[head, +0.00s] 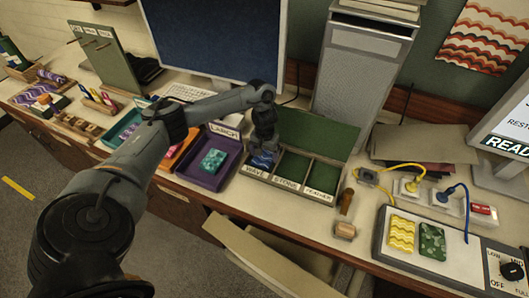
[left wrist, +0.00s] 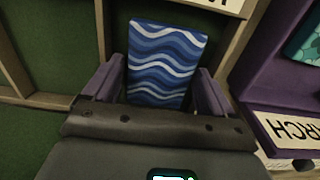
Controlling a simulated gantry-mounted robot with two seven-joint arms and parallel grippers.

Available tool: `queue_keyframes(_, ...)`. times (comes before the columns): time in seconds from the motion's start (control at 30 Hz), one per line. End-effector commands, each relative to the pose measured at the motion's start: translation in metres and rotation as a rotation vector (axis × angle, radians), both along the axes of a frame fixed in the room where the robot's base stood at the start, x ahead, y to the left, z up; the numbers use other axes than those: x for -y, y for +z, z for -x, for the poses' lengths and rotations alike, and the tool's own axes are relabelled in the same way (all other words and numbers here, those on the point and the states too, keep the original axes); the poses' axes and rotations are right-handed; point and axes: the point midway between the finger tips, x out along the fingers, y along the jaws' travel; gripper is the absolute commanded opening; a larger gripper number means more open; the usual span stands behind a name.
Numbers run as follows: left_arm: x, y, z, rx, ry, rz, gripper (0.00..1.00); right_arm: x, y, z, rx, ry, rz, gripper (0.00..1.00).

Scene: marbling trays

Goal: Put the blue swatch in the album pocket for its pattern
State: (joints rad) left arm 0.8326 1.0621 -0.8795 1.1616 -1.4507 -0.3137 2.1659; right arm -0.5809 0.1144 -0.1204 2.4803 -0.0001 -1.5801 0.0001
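The blue swatch (left wrist: 163,65) has white and pale blue wavy bands. In the left wrist view it lies between the two purple fingers of my left gripper (left wrist: 160,85), which fit closely along its sides. In the head view the swatch (head: 262,160) shows under my left gripper (head: 263,152), at the album pocket labelled WAVY. I cannot tell whether it rests on the pocket floor. The album (head: 309,188) has green pockets, also labelled STONE and FEATHER; those two look empty. My right gripper is out of view.
A purple tray (head: 208,181) left of the album holds a teal swatch (head: 214,160). Yellow (head: 401,235) and green (head: 432,241) swatches lie on a panel at right. A wooden-handled tool (head: 346,203) stands right of the album. The album's raised green cover (head: 315,130) is behind.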

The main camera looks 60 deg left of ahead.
Motion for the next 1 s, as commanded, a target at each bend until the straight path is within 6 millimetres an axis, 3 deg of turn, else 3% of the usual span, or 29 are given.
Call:
queue_keyframes(0.37, -0.001, 0.003, 0.000, 0.001, 0.001, -0.001, 0.86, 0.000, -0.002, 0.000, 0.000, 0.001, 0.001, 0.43)
queue_keyframes(1.0, -0.001, 0.107, 0.000, 0.002, 0.000, -0.001, 0.86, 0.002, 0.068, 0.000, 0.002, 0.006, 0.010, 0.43)
